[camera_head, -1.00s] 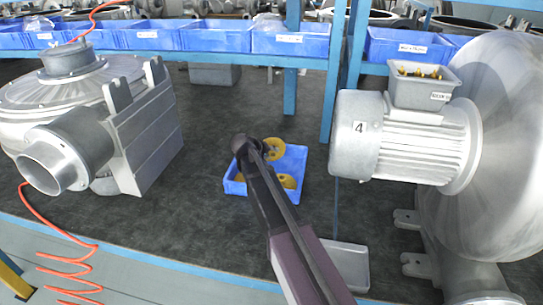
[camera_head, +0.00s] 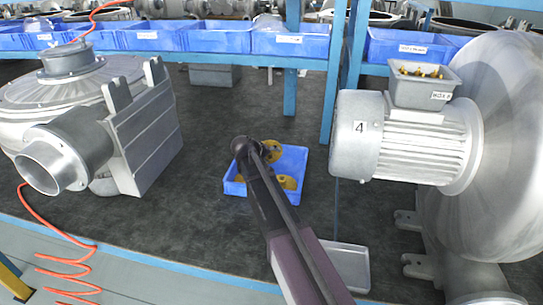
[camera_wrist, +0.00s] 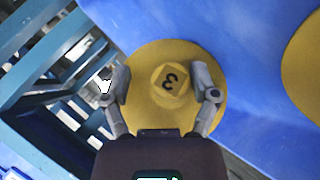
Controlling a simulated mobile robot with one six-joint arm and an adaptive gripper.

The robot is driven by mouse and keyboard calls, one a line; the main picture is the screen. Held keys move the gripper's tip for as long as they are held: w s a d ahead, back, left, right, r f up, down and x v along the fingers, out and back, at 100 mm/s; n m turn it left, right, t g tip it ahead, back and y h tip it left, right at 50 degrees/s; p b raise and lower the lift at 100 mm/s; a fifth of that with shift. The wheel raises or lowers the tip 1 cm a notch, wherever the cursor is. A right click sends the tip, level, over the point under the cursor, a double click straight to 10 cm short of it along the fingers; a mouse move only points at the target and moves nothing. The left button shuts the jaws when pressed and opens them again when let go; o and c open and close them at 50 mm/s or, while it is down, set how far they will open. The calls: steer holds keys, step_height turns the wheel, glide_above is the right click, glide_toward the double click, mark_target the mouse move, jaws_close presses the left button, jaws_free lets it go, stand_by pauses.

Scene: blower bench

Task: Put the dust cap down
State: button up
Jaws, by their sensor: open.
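In the head view a yellow cap (camera_head: 275,150) shows at the back of the blue tray (camera_head: 294,160), partly hidden by my arm. My gripper's fingers are hidden in the head view. Whether the cap rests fully on the tray floor is hard to tell.
Another yellow cap (camera_head: 287,182) lies in the front of the tray. A grey motor marked 4 (camera_head: 400,138) stands to the right and a metal blower (camera_head: 80,130) to the left. A grey tray (camera_head: 347,265) lies near the front edge. Blue posts rise behind.

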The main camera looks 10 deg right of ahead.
steer(key=shift+r+p, duration=0.35)
steer(key=shift+p, duration=0.05)
steer(key=shift+s+a+r, duration=0.15)
steer(key=shift+r, duration=0.1)
steer(key=p+v, duration=0.7)
steer(key=v, duration=0.4)
steer(key=shift+a, duration=0.2)
steer(key=shift+s, duration=0.1)
